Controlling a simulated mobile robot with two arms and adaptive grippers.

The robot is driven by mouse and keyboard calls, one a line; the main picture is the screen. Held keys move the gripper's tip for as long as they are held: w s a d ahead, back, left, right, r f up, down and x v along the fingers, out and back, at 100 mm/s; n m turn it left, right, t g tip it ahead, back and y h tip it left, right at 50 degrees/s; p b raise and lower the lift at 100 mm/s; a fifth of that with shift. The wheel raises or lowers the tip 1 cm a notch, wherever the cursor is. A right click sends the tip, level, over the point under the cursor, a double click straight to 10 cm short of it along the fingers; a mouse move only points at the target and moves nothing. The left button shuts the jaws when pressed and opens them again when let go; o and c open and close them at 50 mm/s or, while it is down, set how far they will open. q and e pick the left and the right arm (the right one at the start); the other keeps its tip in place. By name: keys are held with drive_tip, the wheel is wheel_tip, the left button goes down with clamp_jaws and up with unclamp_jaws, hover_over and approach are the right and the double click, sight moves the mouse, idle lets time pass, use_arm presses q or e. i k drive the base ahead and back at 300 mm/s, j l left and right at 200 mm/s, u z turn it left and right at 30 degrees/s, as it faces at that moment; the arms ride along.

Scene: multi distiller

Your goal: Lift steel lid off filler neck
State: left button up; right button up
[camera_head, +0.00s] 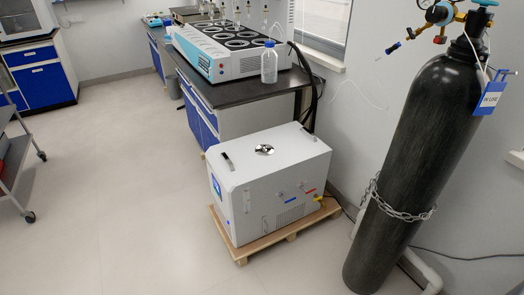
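The steel lid (264,149) is a small round shiny disc with a dark knob-like centre. It sits on the top face of a white box-shaped unit (262,212). The filler neck is hidden beneath the lid. The unit has two dark handles on top, a small blue screen on its left face, and ports with coloured labels on its front right face. Neither of my grippers is in this view.
The unit stands on a wooden pallet (241,259). A tall black gas cylinder (415,165), chained, stands to its right. Behind is a dark-topped bench (212,91) with a multi-position distiller (229,49) and a clear bottle (269,63). A grey cart (14,163) is at left. Floor at left is clear.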

sight(263, 149)
drive_tip(key=i+j+z, duration=0.15)
drive_tip(key=z, duration=0.2)
drive_tip(key=i+j+z, duration=0.1)
drive_tip(key=j+z, duration=0.25)
drive_tip(key=i+j+z, duration=0.1)
drive_tip(key=j, duration=0.3)
drive_tip(key=i+j, duration=0.2)
drive_tip(key=j, duration=0.2)
drive_tip(key=i+j+z, duration=0.15)
drive_tip(key=j, duration=0.2)
drive_tip(key=i+j, duration=0.1)
drive_tip(key=j, duration=0.3)
drive_tip(key=i+j+z, duration=0.15)
drive_tip(key=j, duration=0.3)
drive_tip(key=i+j, duration=0.1)
drive_tip(key=j, duration=0.3)
drive_tip(key=z, duration=0.05)
